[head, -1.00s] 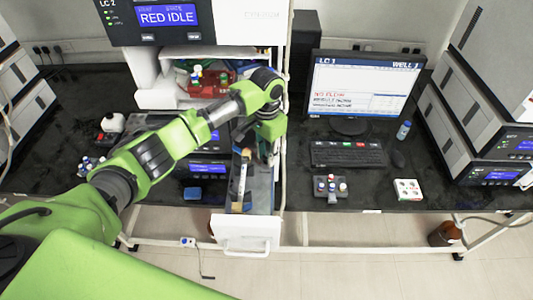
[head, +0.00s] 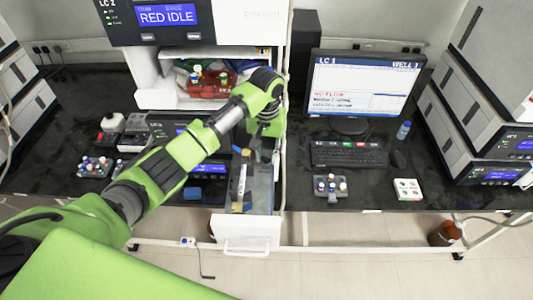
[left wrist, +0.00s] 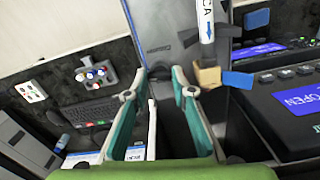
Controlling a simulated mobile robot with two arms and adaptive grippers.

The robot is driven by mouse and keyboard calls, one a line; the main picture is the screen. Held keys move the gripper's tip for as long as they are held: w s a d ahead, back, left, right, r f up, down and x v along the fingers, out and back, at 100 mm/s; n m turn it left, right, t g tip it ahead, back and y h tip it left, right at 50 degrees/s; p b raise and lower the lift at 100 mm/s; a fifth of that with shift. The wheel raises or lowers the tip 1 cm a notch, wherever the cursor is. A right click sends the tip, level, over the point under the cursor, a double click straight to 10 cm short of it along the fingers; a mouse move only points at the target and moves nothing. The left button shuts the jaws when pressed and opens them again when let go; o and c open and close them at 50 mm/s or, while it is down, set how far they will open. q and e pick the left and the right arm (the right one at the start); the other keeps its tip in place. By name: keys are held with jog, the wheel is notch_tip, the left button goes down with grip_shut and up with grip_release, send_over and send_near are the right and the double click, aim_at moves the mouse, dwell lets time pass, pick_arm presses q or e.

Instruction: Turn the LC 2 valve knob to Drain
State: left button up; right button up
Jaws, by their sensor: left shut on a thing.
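The open LC 2 drawer (head: 252,241) is pulled out below the unit whose screen (head: 168,15) reads RED IDLE. Inside it stands a column with a white label and blue arrow (left wrist: 207,22), beside a tan block (left wrist: 207,76); the column also shows in the head view (head: 242,180). A grey panel (left wrist: 160,30) lies beside the column. My left gripper (head: 264,150) reaches down over the drawer. In the left wrist view its teal fingers (left wrist: 161,75) are closed around a small dark thing at that panel, apparently the valve knob, mostly hidden. The knob's markings cannot be read. My right gripper is out of view.
A red box of bottles (head: 210,84) sits on the shelf behind my wrist. To the right are a monitor (head: 362,85), a keyboard (head: 348,154) and a vial rack (head: 330,186). Another vial rack (head: 94,167) stands left of my arm. The floor in front is mostly clear.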

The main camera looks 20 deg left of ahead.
pick_arm(q)
jog(key=n, duration=0.5)
jog(key=shift+r+n, duration=0.1)
jog(key=shift+n, duration=0.2)
jog(key=shift+w+n, duration=0.1)
jog(key=shift+n, duration=1.8)
